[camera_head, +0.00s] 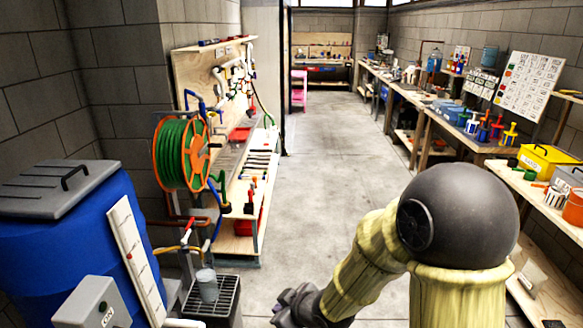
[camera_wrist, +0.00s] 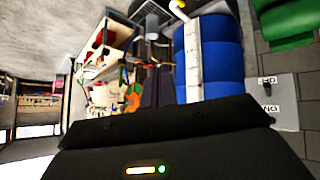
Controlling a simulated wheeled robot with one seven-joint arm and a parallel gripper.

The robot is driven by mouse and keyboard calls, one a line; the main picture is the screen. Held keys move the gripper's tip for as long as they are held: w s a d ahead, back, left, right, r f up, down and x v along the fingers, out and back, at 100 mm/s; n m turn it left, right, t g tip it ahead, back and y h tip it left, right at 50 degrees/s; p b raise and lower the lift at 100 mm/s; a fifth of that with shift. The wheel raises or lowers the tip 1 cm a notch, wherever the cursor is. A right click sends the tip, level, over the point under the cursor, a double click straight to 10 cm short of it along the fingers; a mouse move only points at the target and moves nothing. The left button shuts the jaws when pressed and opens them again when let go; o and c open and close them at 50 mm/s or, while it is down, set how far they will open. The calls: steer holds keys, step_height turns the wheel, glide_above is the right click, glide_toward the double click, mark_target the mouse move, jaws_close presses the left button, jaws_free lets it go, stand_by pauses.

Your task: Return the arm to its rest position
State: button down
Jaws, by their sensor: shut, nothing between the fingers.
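My arm (camera_head: 370,265) reaches in from the lower right of the head view, with yellowish covered links and a large dark round joint. It bends down and to the left, over the aisle floor. My gripper (camera_head: 292,306) is the dark end at the bottom middle of the head view, shut and empty, partly cut off by the frame edge.
A blue barrel (camera_head: 75,245) with a grey lid stands at the left. Beside it a grey cup (camera_head: 207,285) stands on a drip grate (camera_head: 222,298). A green hose reel (camera_head: 180,153) hangs beyond. Cluttered workbenches (camera_head: 470,140) line the right. The middle aisle floor (camera_head: 325,150) is clear.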

steer(key=s+d+r+m+g+h+p, duration=0.1)
steer(key=s+d+r+m+g+h, duration=0.1)
steer(key=s+d+m, duration=0.3)
steer(key=s+d+r+m+g+h+p, duration=0.2)
steer(key=s+d+m, duration=0.4)
steer(key=d, duration=0.7)
steer(key=shift+r+h, duration=0.9)
steer(key=shift+r, duration=0.4)
steer(key=shift+w, duration=0.1)
